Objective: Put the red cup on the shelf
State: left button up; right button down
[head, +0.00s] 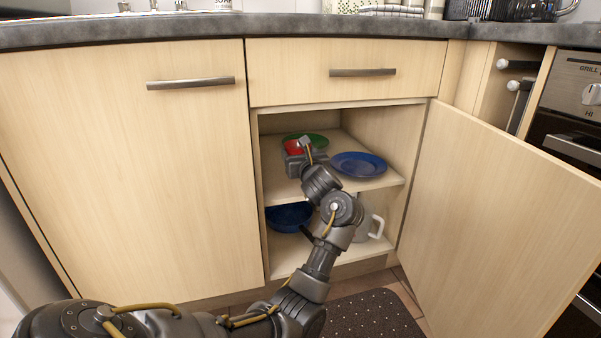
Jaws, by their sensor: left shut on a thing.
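The red cup (293,147) is inside the open cupboard, over the left part of the upper shelf (385,180). My left gripper (297,150) reaches into the cupboard and is shut on the red cup. The gripper and wrist hide most of the cup, so I cannot tell whether its base touches the shelf. A green plate (318,140) lies behind the cup, and a blue plate (358,164) lies to its right on the same shelf. My right gripper is not in view.
The cupboard door (500,220) stands open on the right. Below the shelf are a blue bowl (288,217) and a white mug-like item (372,227), partly hidden by my arm. A closed drawer (345,72) is above. A dark mat (370,318) lies on the floor.

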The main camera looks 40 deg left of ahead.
pick_arm(q)
notch_tip(320, 180, down, 5)
jog(key=b, duration=0.3)
jog(key=shift+r, duration=0.1)
jog(key=shift+f, duration=0.25)
jog(key=o, duration=1.1)
jog(key=shift+r, duration=0.1)
